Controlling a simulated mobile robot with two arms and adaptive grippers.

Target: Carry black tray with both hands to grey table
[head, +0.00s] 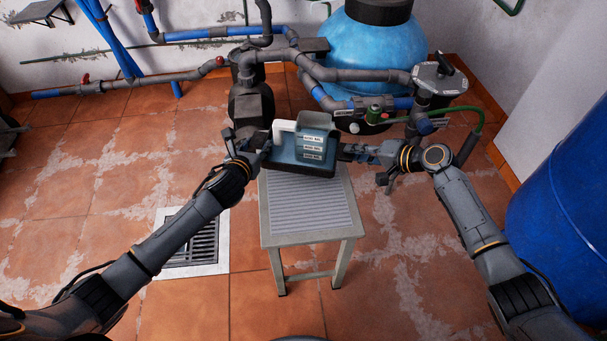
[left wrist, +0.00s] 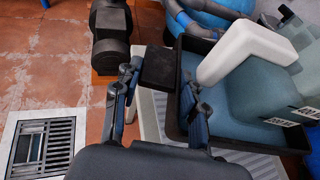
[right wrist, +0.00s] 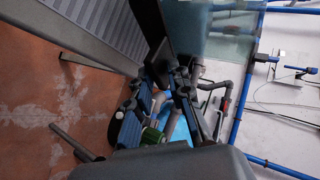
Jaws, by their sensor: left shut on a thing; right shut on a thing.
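The black tray (head: 318,173) has a blue-grey inside and holds a white angled piece (head: 285,138) and grey-blue containers with labels (head: 313,145). It is above the far part of the grey table (head: 310,210); I cannot tell whether it touches the top. My left gripper (head: 260,146) is shut on the tray's left side; the left wrist view shows a black block-like handle (left wrist: 161,68) between its fingers. My right gripper (head: 346,152) is shut at the tray's right side. In the right wrist view its fingers (right wrist: 158,98) are dark, and their grip is partly hidden.
Behind the table stand grey pipes (head: 345,75), a black pump (head: 250,100) and a blue tank (head: 372,50). A blue barrel (head: 560,200) is at the right. A floor grate (head: 195,240) lies left of the table. The table's near part is clear.

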